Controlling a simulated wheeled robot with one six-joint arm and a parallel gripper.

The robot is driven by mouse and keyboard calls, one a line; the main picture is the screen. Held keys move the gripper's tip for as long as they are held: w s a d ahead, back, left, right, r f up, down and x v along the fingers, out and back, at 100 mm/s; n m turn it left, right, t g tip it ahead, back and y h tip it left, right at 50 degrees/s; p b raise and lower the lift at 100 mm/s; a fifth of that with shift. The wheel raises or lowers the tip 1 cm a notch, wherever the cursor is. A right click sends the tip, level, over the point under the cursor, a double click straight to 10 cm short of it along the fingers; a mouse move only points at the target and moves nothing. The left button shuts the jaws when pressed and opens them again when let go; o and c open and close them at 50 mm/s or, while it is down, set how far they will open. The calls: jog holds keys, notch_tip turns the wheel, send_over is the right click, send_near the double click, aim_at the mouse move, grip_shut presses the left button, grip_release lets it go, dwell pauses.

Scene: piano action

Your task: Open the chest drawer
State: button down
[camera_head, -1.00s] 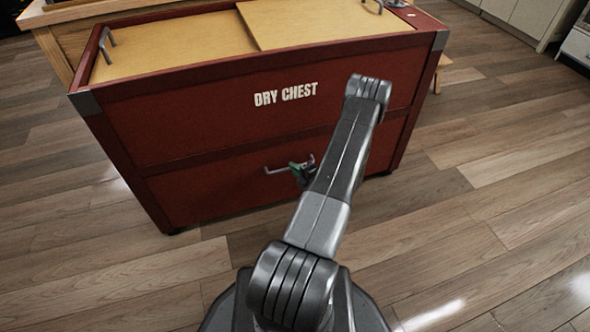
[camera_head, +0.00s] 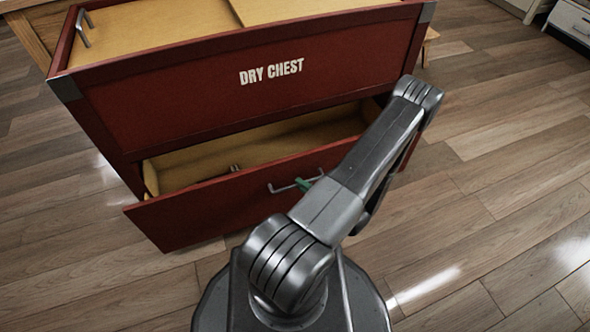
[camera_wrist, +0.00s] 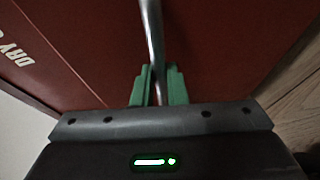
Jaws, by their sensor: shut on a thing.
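The red dry chest (camera_head: 250,82) stands ahead of me with white lettering on its front. Its lower drawer (camera_head: 215,205) is pulled out partway, and its light wooden inside shows. A metal bar handle (camera_head: 284,188) is on the drawer front. My gripper (camera_head: 308,183) is at the right part of this handle, mostly hidden behind my arm. In the wrist view, the green fingers of my gripper (camera_wrist: 159,88) are shut on the handle bar (camera_wrist: 153,40), which runs between them.
A small dark object (camera_head: 234,168) shows inside the drawer, too small to tell. Sliding wooden lids (camera_head: 170,35) cover the chest top. Wood floor (camera_head: 480,220) is clear to the right. A white cabinet (camera_head: 572,22) stands at the far right.

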jog(key=s+d, duration=0.2)
jog(key=s, duration=0.4)
jog(key=shift+s, duration=0.25)
jog(key=shift+d, duration=0.1)
jog(key=c, duration=1.5)
grip_release()
jog(key=shift+o, duration=0.2)
jog(key=p+v, duration=0.2)
jog(key=v, duration=1.1)
jog(key=shift+s+d+p, duration=0.25)
jog(key=shift+p, duration=0.15)
jog(key=b+x, duration=0.3)
jog(key=x, duration=1)
jog(key=shift+w+a, duration=0.3)
